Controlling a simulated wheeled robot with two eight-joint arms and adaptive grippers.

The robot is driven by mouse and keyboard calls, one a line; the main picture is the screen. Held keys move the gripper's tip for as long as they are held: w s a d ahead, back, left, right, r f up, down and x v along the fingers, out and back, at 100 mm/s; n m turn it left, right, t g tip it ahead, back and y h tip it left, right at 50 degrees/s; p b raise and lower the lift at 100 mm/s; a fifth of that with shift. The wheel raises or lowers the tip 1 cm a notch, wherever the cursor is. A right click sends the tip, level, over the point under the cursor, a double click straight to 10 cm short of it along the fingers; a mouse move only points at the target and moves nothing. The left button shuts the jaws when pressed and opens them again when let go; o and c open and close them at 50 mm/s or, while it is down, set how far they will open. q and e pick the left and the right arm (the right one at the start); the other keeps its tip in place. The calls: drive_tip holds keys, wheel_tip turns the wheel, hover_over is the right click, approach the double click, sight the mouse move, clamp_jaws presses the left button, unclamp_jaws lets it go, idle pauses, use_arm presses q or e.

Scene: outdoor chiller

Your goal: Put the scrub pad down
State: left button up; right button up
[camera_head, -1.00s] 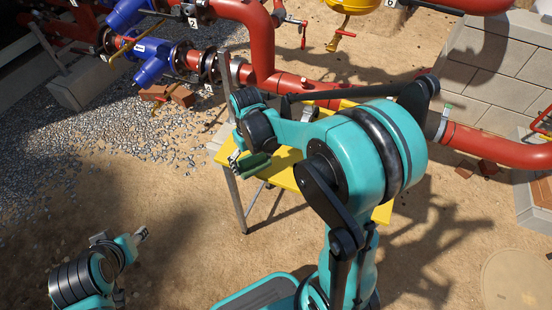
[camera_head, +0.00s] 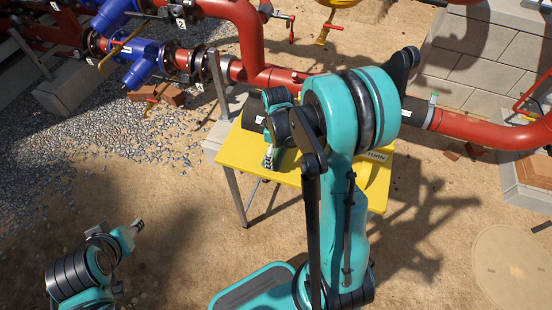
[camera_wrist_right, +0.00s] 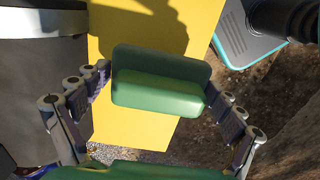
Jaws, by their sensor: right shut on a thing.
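The green scrub pad (camera_wrist_right: 160,82) is a rounded block between the two fingers of my right gripper (camera_wrist_right: 157,88) in the right wrist view. The gripper is shut on it. In the head view the right gripper (camera_head: 270,157) is over the left part of the yellow table (camera_head: 232,154), partly hidden by my own arm. The yellow top fills the space behind the pad in the wrist view. I cannot tell whether the pad touches it. My left gripper (camera_head: 137,226) is low at the left, away from the table; its jaws are too small to read.
A dark cylinder (camera_head: 254,113) stands at the table's back left. Part of a lettered label (camera_head: 374,155) shows on the table's right. Red pipes (camera_head: 262,75) and blue valve parts (camera_head: 147,60) lie behind. Bare sandy ground surrounds the table's front.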

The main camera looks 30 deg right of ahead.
wheel_tip(320, 180, down, 3)
drive_tip(key=shift+w+b, duration=0.1)
drive_tip(key=shift+b, duration=0.35)
drive_tip(key=shift+r, duration=0.1)
drive_tip(key=o, duration=0.8)
drive_tip(key=shift+f, duration=0.2)
drive_tip(key=shift+o, duration=0.3)
